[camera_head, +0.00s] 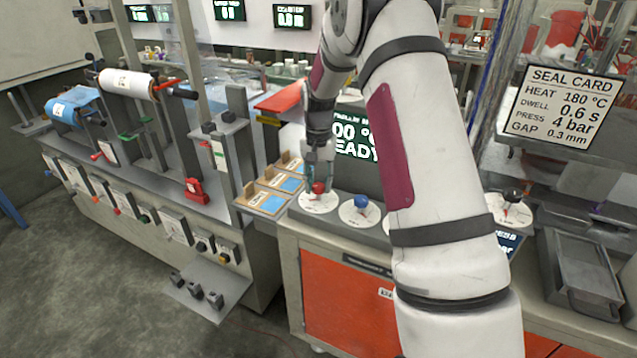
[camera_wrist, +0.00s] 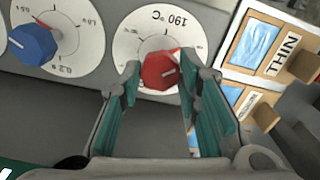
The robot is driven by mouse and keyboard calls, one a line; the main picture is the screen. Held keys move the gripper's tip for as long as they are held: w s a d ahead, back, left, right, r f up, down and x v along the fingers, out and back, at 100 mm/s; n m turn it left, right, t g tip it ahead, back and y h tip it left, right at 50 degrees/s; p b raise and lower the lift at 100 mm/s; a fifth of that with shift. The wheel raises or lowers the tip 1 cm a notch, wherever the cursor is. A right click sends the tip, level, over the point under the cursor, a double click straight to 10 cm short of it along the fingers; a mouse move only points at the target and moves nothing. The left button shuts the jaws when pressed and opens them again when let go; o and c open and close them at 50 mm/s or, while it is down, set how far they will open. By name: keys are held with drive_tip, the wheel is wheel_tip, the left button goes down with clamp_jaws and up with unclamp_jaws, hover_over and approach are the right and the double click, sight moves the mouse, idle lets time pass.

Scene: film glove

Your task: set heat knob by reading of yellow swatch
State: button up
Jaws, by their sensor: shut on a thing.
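The red heat knob (camera_head: 319,187) sits on a white round dial (camera_head: 318,204) at the left of the counter front. In the wrist view the red knob (camera_wrist: 160,70) is between the fingers of my gripper (camera_wrist: 170,75), which is shut on it. "190 °C" is printed on the dial (camera_wrist: 130,45), upside down in this view. In the head view my gripper (camera_head: 318,172) comes down on the knob from above. No yellow swatch can be made out; wooden boards with blue patches (camera_head: 292,185) lie left of the dial, one reading "THIN" (camera_wrist: 283,54) in the wrist view.
A blue knob (camera_head: 361,202) stands right beside the red one, and a black knob (camera_head: 512,195) farther right. A seal card (camera_head: 562,103) reads heat 180 °C. A display (camera_head: 355,143) showing "READY" is partly hidden by my arm. A grey tray (camera_head: 585,270) stands at right.

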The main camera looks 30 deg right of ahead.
drive_tip(key=n, duration=1)
drive_tip(key=shift+n, duration=0.4)
drive_tip(key=n, duration=0.5)
drive_tip(key=n+p, duration=0.1)
drive_tip(key=n, duration=0.5)
idle(0.3)
drive_tip(key=o, duration=1.1)
drive_tip(key=shift+o, duration=0.2)
